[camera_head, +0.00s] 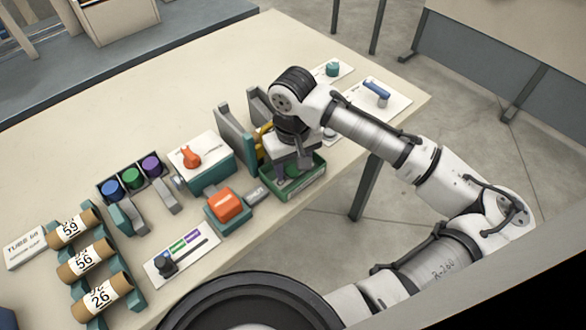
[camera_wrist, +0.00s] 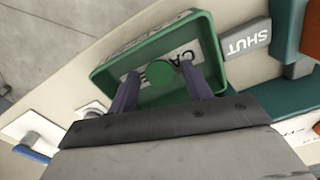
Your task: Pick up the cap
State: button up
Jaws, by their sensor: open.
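A round green cap (camera_wrist: 160,73) lies in a green tray (camera_wrist: 100,76) whose label is partly covered. My gripper (camera_wrist: 160,70) is open above the tray, with one dark finger on each side of the cap in the wrist view. I see a gap between the cap and both fingers; whether the tips are down at its height I cannot tell. In the head view my gripper (camera_head: 292,168) reaches down into the green tray (camera_head: 302,186) near the table's edge, and the cap is hidden there.
A grey block marked SHUT (camera_wrist: 246,39) and an orange block (camera_head: 226,205) stand left of the tray. Grey upright plates (camera_head: 236,135) stand close behind. Labelled tubes (camera_head: 87,262) and colored spools (camera_head: 131,178) are farther left. The table's back is clear.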

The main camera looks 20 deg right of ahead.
jog(key=c, duration=0.9)
jog(key=shift+r, duration=0.1)
